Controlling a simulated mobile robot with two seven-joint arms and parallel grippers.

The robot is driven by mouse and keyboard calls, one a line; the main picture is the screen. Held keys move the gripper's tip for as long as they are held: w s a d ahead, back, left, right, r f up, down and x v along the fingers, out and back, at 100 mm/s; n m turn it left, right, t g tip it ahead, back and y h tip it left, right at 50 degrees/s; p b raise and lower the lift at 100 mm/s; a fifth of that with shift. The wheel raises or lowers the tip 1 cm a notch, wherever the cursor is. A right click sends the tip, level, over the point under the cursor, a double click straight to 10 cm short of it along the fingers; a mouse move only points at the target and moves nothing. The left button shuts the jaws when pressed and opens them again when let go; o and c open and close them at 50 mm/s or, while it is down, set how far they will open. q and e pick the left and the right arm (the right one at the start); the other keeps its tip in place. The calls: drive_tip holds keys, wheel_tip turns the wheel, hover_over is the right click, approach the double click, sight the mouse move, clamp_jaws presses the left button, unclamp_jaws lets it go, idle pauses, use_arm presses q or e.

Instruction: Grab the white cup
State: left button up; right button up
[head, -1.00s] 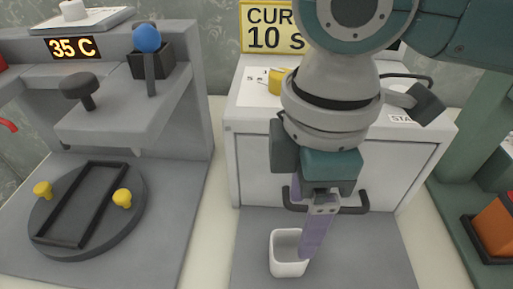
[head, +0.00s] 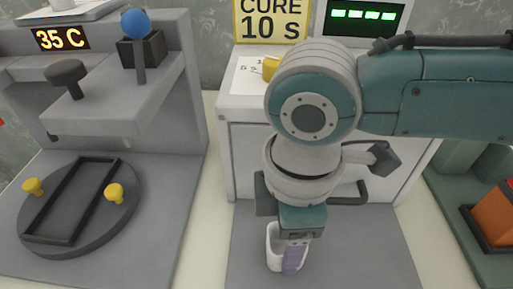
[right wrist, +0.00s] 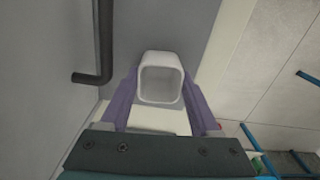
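The white cup (head: 272,256) stands upright on the grey mat (head: 345,255) in front of the white cabinet. It is open-topped and squarish with rounded corners. My right gripper (head: 291,258) is over it, pointing down, and a purple finger hides part of the cup in the head view. In the right wrist view the empty-looking cup (right wrist: 160,88) lies between the two purple fingers of my right gripper (right wrist: 161,74), one on each side. The fingers are spread, and I cannot tell whether either touches the cup. My left gripper is not in view.
The white cabinet (head: 240,165) with a dark handle (head: 350,195) stands behind the cup. At left is a grey press with a round plate (head: 125,215) and yellow knobs. An orange block (head: 495,215) sits in a tray at right. The mat right of the cup is clear.

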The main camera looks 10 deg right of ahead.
drive_tip(key=c, duration=0.8)
drive_tip(key=shift+c, duration=0.2)
